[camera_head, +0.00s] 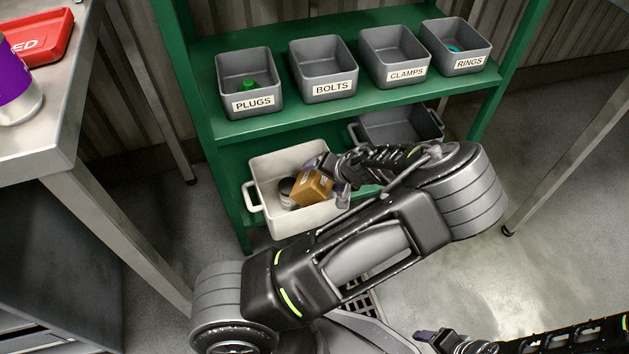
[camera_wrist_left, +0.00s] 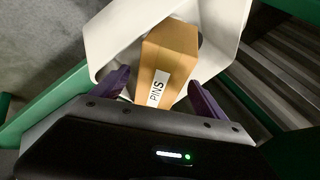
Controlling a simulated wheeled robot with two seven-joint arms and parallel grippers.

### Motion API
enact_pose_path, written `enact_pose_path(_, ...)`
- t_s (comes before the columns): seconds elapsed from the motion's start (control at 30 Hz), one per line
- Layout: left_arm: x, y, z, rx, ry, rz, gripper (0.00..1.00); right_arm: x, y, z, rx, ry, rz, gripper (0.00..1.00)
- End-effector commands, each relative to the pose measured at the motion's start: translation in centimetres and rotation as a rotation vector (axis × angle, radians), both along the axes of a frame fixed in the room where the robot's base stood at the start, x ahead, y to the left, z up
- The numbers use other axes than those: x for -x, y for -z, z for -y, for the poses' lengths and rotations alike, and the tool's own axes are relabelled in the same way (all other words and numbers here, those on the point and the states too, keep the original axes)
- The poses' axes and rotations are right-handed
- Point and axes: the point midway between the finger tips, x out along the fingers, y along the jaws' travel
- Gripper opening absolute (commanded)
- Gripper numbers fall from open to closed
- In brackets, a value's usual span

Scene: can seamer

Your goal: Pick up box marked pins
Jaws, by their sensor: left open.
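The box marked pins (camera_head: 311,188) is a brown carton in the white bin (camera_head: 300,222) on the lower green shelf. It looks tilted in the head view. In the left wrist view its white PINS label faces me (camera_wrist_left: 158,88). My left gripper (camera_head: 330,180) is open, with its purple fingers on either side of the box's near end (camera_wrist_left: 160,93). I cannot tell whether either finger touches it. My right gripper (camera_head: 428,337) is at the bottom edge of the head view, away from the shelf, and its jaw opening is unclear.
A dark round item (camera_head: 287,190) lies beside the box in the bin. A grey bin (camera_head: 400,128) stands to the right. Labelled bins, such as PLUGS (camera_head: 250,85), line the upper shelf (camera_head: 300,118). A metal table (camera_head: 45,140) stands at left.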

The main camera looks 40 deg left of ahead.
Motion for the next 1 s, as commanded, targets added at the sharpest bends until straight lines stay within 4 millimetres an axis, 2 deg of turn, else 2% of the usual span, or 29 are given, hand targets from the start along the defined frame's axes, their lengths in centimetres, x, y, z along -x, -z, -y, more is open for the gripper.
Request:
enact_pose_path(0.43, 0.02, -0.04, 0.01, 0.000, 0.000, 0.000, 0.83, 0.02, -0.02, -0.02, 0.000, 0.000, -0.001, 0.65)
enact_pose_path(1.0, 0.02, -0.04, 0.00, -0.001, 0.000, 0.000, 0.36, 0.02, -0.02, -0.01, 0.000, 0.000, -0.001, 0.65)
